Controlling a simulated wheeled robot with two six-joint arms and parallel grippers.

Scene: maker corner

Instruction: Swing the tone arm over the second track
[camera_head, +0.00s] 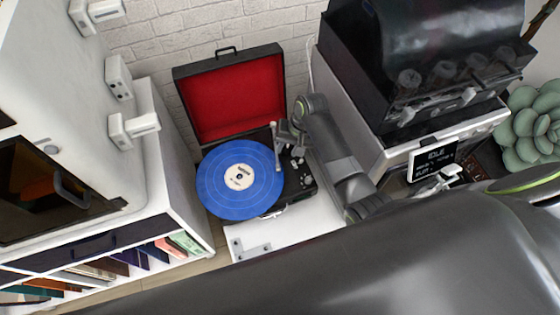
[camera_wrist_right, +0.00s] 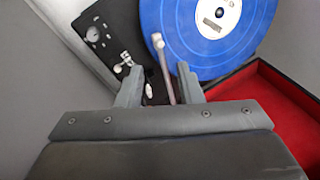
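The record player has a blue record (camera_head: 240,180) on its platter, and the record also shows in the wrist view (camera_wrist_right: 205,40). The thin pale tone arm (camera_head: 276,150) lies along the record's right edge in the head view. In the wrist view the tone arm (camera_wrist_right: 163,68) runs between my right gripper's fingers, its far end at the record's rim. My right gripper (camera_head: 281,134) is open around the tone arm, with a gap on each side in the wrist view (camera_wrist_right: 160,85). The arm's rear end is hidden by the gripper. My left gripper is not in view.
The open red-lined lid (camera_head: 235,95) stands behind the record. Knobs sit on the black deck (camera_head: 300,178) at right. A white cabinet (camera_head: 175,150) stands at left, and a large machine with an "IDLE" display (camera_head: 433,158) at right. The white tabletop (camera_head: 300,222) in front is mostly clear.

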